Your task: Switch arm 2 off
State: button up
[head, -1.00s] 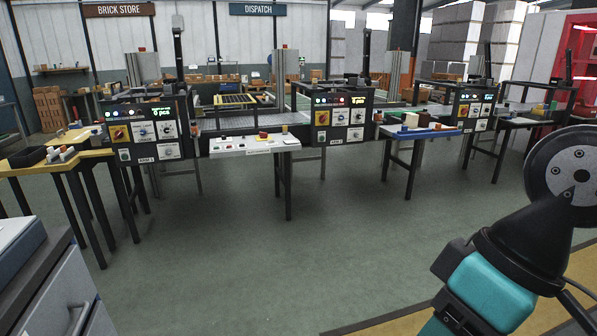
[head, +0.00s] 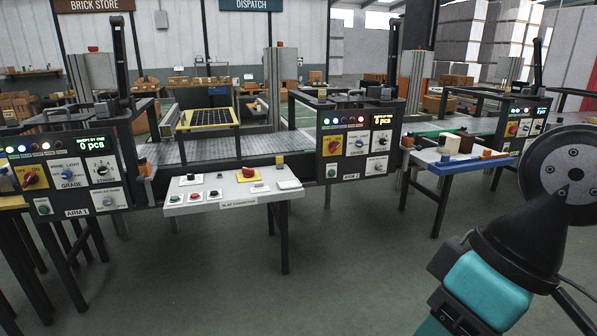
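The middle control panel (head: 358,142) stands at the centre right, between the panel labelled ARM 1 and a third panel farther right. Its own label is too small to read surely. It carries a red rotary switch on a yellow plate (head: 332,146), dials on white plates (head: 380,141), a row of lamps (head: 343,120) and a lit display (head: 381,120). I cannot tell which way the red switch points. My arm shows at the lower right; my gripper is not in view.
A white table (head: 232,190) with push buttons and a red knob on a yellow base (head: 248,173) stands between the two nearer panels. A blue-edged table (head: 456,160) with blocks stands right of the middle panel. The third panel (head: 525,123) is behind it. Open floor (head: 340,270) lies in front.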

aim_at(333, 146)
jog(key=i, duration=2.15)
jog(key=z, duration=0.1)
